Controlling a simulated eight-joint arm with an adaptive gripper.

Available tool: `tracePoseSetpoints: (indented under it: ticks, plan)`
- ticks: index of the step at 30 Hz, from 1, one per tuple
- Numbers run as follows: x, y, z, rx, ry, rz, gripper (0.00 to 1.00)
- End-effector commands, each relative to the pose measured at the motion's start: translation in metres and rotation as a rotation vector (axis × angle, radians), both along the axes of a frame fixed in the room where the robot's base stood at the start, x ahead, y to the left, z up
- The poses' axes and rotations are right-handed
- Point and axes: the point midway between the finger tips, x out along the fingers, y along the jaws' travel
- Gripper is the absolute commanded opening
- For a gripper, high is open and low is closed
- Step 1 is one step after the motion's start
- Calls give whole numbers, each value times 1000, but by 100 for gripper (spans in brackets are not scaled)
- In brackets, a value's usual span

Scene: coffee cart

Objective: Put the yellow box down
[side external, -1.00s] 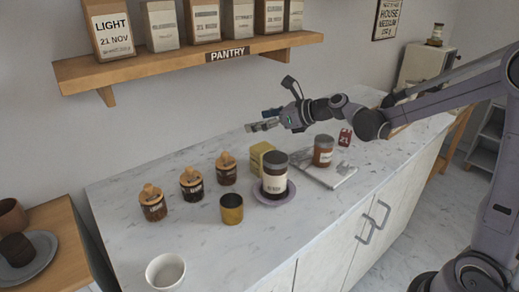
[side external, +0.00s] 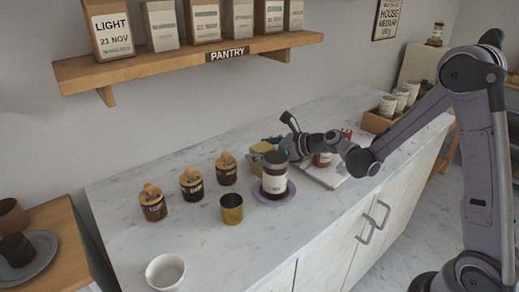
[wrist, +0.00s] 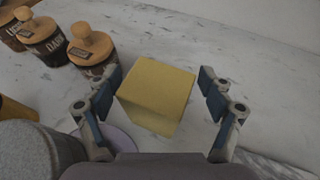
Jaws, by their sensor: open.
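The yellow box (side external: 256,154) stands on the marble counter behind the dark-lidded jar, partly hidden by the jar and my gripper. In the wrist view the yellow box (wrist: 157,88) sits between my two fingers, with a gap on each side. My gripper (wrist: 160,80) is open around the box and holds nothing. In the side view my gripper (side external: 274,145) is low at the box, and its fingertips are hard to make out.
The dark-lidded jar (side external: 275,178) stands on a purple saucer (side external: 262,196) close to the box. Several wooden-lidded jars (side external: 192,184) stand to the left. A brass cup (side external: 231,208) and a white bowl (side external: 165,271) are nearer the front. The front-left counter has free room.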

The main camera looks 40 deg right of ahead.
Motion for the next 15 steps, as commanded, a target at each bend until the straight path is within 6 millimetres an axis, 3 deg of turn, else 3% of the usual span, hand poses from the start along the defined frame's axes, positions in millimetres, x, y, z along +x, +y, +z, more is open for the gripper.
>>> tracePoseSetpoints:
  ticks: [6, 15]
  plan:
    - [21, 9, -12, 0, 0, 1, 81]
    - [26, 11, -14, 0, 0, 0, 81]
